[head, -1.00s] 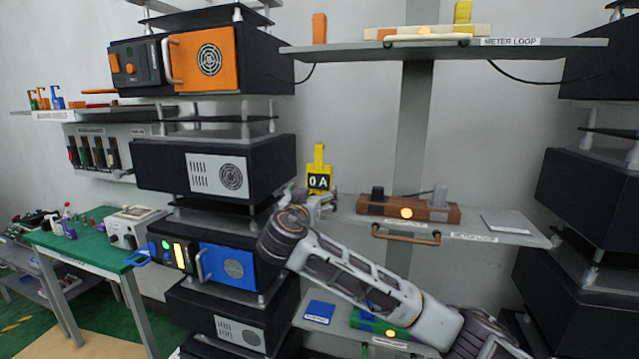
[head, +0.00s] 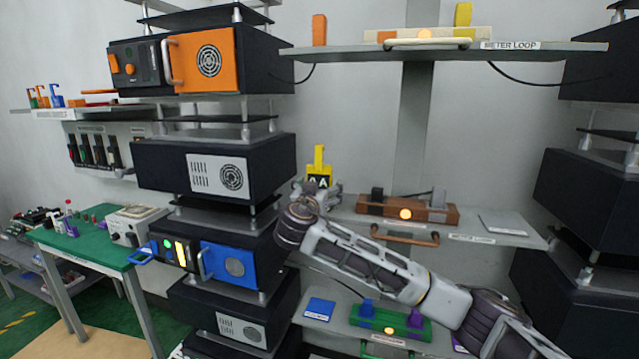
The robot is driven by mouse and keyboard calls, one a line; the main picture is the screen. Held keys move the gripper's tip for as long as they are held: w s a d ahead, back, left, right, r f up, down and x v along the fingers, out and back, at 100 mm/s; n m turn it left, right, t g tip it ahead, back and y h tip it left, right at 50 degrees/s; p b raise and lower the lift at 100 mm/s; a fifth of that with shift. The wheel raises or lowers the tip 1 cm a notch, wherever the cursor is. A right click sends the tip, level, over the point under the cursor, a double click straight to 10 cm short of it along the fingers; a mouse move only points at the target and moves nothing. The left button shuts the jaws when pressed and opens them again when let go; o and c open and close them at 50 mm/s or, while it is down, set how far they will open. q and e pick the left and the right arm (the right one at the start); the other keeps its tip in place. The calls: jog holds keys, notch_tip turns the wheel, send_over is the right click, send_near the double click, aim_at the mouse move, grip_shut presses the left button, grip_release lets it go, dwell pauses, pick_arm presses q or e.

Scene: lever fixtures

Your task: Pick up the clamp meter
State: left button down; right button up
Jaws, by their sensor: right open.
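The clamp meter (head: 319,158) is yellow with a dark display and stands upright at the left end of the middle shelf. My right gripper (head: 322,187) is at the meter's lower front and hides its lower part. Its jaws are open. The picture is too small to tell whether the fingers touch the meter or are around it. My left gripper is not in view.
The middle shelf (head: 490,238) also holds a brown block fixture (head: 445,213) with a copper handle. Below is a green fixture (head: 375,322) beside a blue card. A dark equipment stack (head: 270,160) stands close on the left. The upper shelf (head: 560,47) overhangs.

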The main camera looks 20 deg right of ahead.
aim_at(318, 154)
jog(key=shift+c, duration=0.8)
jog(key=c, duration=1.1)
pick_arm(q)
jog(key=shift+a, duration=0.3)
pick_arm(e)
jog(key=shift+r, duration=0.1)
